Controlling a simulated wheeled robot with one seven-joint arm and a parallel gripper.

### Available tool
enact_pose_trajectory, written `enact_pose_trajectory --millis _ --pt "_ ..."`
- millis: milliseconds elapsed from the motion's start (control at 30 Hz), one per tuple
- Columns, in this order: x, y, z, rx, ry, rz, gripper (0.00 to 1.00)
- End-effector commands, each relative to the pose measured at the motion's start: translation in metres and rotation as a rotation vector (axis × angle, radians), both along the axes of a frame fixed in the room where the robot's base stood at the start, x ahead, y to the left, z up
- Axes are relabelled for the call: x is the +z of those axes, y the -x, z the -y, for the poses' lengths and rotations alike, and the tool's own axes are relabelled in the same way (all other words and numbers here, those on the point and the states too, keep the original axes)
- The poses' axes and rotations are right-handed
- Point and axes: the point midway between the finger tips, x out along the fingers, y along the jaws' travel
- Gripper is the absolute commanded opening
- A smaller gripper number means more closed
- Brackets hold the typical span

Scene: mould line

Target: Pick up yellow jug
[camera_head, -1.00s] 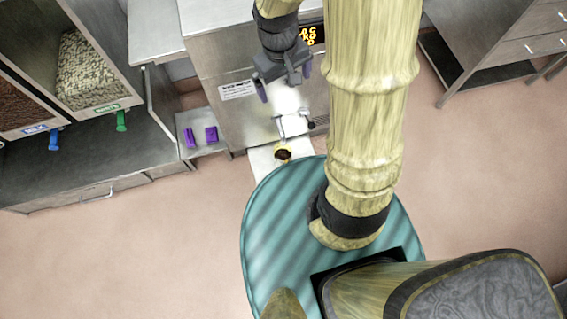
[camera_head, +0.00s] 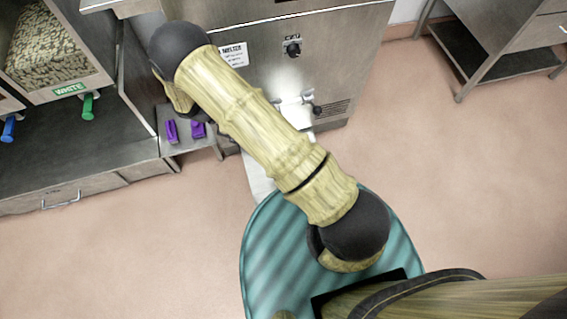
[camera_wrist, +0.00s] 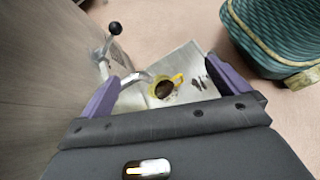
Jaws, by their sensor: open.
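The yellow jug (camera_wrist: 164,88) shows in the wrist view, seen from above, with a dark inside and a yellow handle on its right. It stands on a pale mat (camera_wrist: 196,63) below the melter's spout. My gripper (camera_wrist: 159,72) is open, its purple fingers spread to either side of the jug in the picture. Nothing is between the fingers, and the jug appears farther from the camera than they are. In the head view my arm hides both the jug and my gripper.
The steel melter (camera_head: 340,60) stands behind the jug, with a spout (camera_head: 296,104) and a black-knobbed lever (camera_wrist: 115,28) close by. Two purple objects (camera_head: 198,130) lie on a small shelf to the left. Bins with coloured handles stand farther left. The pink floor (camera_head: 455,190) is open at right.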

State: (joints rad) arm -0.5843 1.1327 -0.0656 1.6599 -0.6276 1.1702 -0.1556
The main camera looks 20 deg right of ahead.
Motion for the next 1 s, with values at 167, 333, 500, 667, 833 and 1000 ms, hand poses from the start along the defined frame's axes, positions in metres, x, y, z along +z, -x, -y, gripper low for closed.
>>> enact_pose_trajectory --millis 167,333,500,667,833,1000 --pt "-0.098 -0.003 -0.017 0.153 0.158 -0.063 1.00" --pt "-0.173 -0.003 -0.030 0.289 0.312 -0.103 1.00" --pt "-0.247 0.002 -0.044 0.422 0.468 -0.125 1.00" --pt "-0.297 0.008 -0.055 0.522 0.589 -0.128 1.00" --pt "-0.311 0.012 -0.062 0.568 0.643 -0.123 1.00" --pt "-0.309 0.012 -0.063 0.571 0.645 -0.122 1.00"
